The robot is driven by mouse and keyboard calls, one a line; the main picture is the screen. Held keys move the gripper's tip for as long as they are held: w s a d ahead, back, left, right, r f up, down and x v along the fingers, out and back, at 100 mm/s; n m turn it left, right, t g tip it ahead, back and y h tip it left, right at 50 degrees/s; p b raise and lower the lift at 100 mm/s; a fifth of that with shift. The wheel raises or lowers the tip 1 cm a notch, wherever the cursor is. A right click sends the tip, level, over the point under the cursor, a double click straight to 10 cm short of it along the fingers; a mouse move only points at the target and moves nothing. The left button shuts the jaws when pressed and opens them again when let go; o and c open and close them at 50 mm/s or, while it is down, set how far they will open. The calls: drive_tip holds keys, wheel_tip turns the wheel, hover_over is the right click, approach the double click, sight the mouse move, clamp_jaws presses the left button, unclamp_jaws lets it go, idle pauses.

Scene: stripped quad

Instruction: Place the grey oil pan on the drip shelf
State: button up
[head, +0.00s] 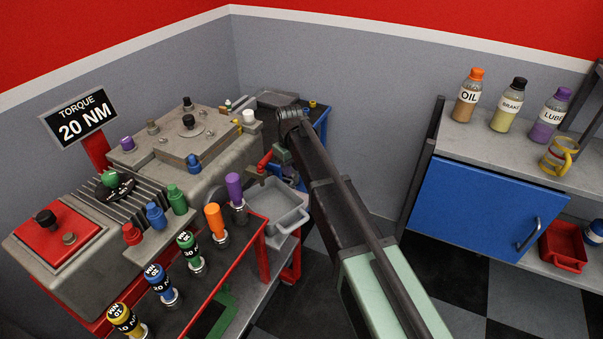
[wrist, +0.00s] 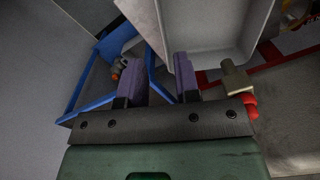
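The grey oil pan (head: 272,203) is a shallow rectangular tray beside the far end of the red cart, below the engine, in the head view. In the wrist view the pan (wrist: 213,28) fills the top centre, its inside empty and its near edge close to the right fingertip. My gripper (wrist: 158,70) has its two purple fingers apart with nothing between them. Whether the right finger touches the pan I cannot tell. My arm hides most of the gripper in the head view. I cannot tell for certain which surface is the drip shelf.
The engine (head: 187,145) stands on the left, with several coloured sockets in front. A blue cart (head: 322,122) is behind my arm. At right, a blue cabinet (head: 480,205) has bottles on top; a red tray (head: 563,246) sits on a low shelf.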

drive_tip(key=shift+d, duration=0.1)
drive_tip(key=s+d+m, duration=0.4)
drive_tip(key=s+d, duration=0.6)
drive_tip(key=s, duration=0.3)
drive_tip(key=s+d+m, duration=0.4)
drive_tip(key=s+d, duration=0.6)
drive_tip(key=s, duration=0.3)
drive_tip(key=shift+s+d, duration=0.35)
drive_tip(key=shift+s, duration=0.05)
